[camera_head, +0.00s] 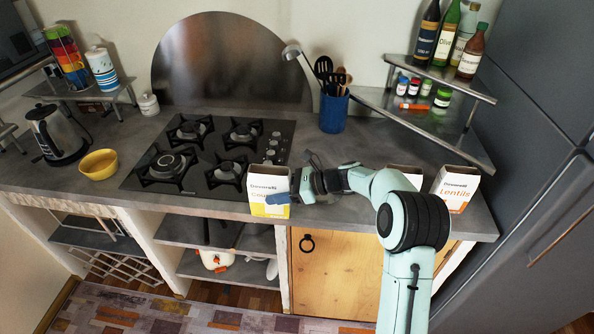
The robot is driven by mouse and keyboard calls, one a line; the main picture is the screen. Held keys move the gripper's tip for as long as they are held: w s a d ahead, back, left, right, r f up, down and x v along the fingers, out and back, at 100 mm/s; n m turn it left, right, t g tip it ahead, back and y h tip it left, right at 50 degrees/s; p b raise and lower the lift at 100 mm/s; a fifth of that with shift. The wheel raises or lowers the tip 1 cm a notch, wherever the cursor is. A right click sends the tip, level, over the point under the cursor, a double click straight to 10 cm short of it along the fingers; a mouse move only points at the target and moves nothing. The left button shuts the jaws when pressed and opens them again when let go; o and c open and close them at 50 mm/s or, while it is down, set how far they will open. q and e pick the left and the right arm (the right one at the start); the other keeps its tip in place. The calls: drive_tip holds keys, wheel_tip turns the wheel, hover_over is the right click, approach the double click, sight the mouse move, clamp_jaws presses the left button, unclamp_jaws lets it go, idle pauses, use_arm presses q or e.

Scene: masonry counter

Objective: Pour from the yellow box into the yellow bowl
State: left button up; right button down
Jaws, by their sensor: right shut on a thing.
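The yellow box (267,184), white above and yellow at the bottom, stands upright at the counter's front edge, right of the stove's front corner. My right gripper (285,197) is shut on its right side and covers part of its lower front. I cannot tell whether the box touches the counter. The yellow bowl (99,165) stands on the counter at the left, well apart from the box, on the far side of the stove. My left gripper is not in view.
The black stove (205,175) lies between bowl and box. A kettle (57,134) stands left of the bowl. A blue utensil pot (333,112) stands behind my right arm. A lentils box (455,188) and a partly hidden box (405,174) stand at the right, below a corner shelf (425,125).

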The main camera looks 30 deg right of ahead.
drive_tip(key=s+a+f, duration=0.2)
drive_tip(key=a+f, duration=0.4)
drive_tip(key=s+a+f, duration=0.3)
drive_tip(key=a+f, duration=0.3)
drive_tip(key=f, duration=0.1)
drive_tip(key=shift+s+f+n+g, duration=0.15)
drive_tip(key=shift+s+n+g, duration=0.15)
drive_tip(key=shift+n, duration=0.1)
drive_tip(key=shift+w, duration=0.1)
